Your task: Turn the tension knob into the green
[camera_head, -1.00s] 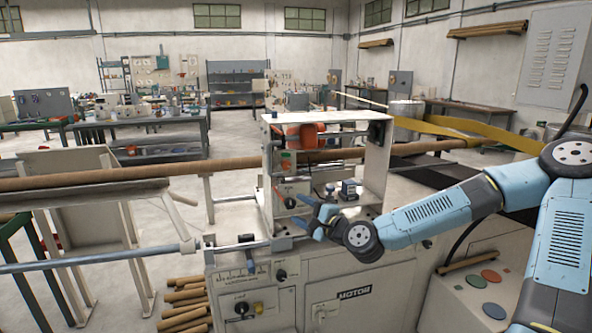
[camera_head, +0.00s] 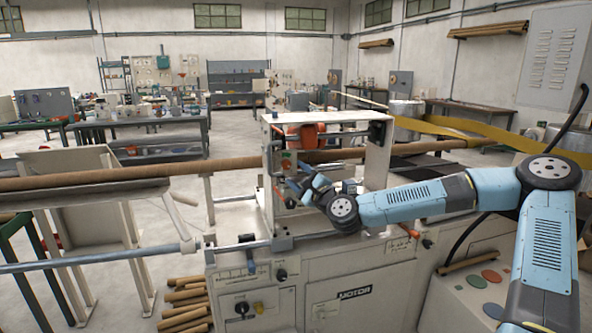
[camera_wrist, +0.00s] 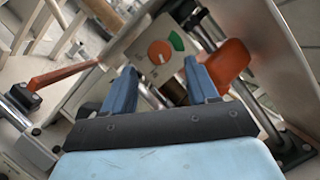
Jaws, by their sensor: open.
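The tension knob, a round orange knob (camera_wrist: 159,52), shows in the wrist view on a pale panel, ahead of and between my fingers. A green sector (camera_wrist: 176,40) lies on the panel at its upper right. Where the knob points is too small to tell. My gripper (camera_wrist: 162,80) is open and empty, with one blue finger on each side below the knob in the picture. The fingers look apart from the knob. In the head view my gripper (camera_head: 291,178) is at the front of the winder's upright housing and hides part of the panel there.
In the wrist view an orange-red lever (camera_wrist: 62,76) is at the left and an orange part (camera_wrist: 228,65) is close by the right finger. A long brown tube (camera_head: 95,180) runs through the winder. The white machine cabinet (camera_head: 385,262) stands below my arm.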

